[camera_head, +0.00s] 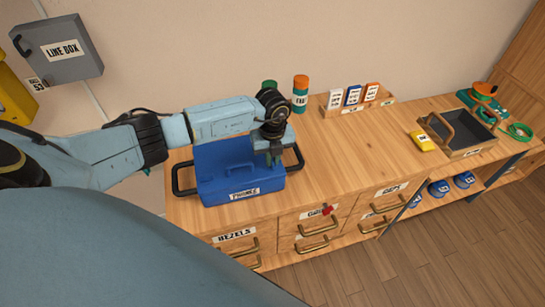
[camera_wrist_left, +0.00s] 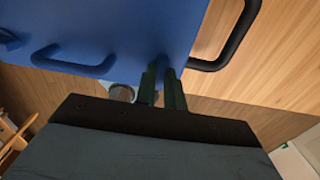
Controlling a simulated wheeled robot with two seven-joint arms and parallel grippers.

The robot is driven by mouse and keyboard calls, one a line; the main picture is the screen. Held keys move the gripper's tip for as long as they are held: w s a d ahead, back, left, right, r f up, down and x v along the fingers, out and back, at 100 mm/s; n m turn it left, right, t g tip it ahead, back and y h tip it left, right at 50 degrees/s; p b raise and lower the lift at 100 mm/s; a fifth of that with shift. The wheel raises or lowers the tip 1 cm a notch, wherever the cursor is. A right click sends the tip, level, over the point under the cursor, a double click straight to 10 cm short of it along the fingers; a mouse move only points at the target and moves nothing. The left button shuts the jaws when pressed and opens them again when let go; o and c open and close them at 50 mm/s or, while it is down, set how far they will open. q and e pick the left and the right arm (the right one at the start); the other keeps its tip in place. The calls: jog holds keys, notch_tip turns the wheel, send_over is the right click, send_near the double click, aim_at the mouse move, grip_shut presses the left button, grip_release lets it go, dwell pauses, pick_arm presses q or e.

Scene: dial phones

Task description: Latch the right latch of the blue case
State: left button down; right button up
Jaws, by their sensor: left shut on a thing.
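The blue case (camera_head: 218,180) stands closed on the wooden worktop, with a "PHONES" label on its front and black handles at its sides. My left gripper (camera_head: 275,158) is at the right end of the case. In the left wrist view the fingers (camera_wrist_left: 162,72) are close together at the edge of the blue case (camera_wrist_left: 130,22), shut on a small blue part that looks like the right latch. The fingers mostly hide this part, so its position is unclear. The blue handle (camera_wrist_left: 72,66) shows to its left. My right gripper is not in view.
Orange and green cans (camera_head: 300,92) and a wooden card holder (camera_head: 358,104) stand behind the case. A yellow box (camera_head: 422,141) and a dark tray (camera_head: 461,143) are further right. Drawers (camera_head: 318,228) are below. The worktop right of the case is clear.

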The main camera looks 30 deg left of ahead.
pick_arm(q)
jog(key=m+b, duration=0.2)
jog(key=m, duration=0.2)
jog(key=shift+m, duration=0.4)
jog(key=m+b, duration=0.2)
jog(key=m, duration=0.2)
jog(key=shift+m, duration=0.3)
jog(key=m+b, duration=0.2)
jog(key=m, duration=0.2)
jog(key=shift+m+b, duration=0.95)
jog(key=shift+m, duration=1.15)
jog(key=c, duration=1.5)
grip_release()
jog(key=shift+r, duration=0.15)
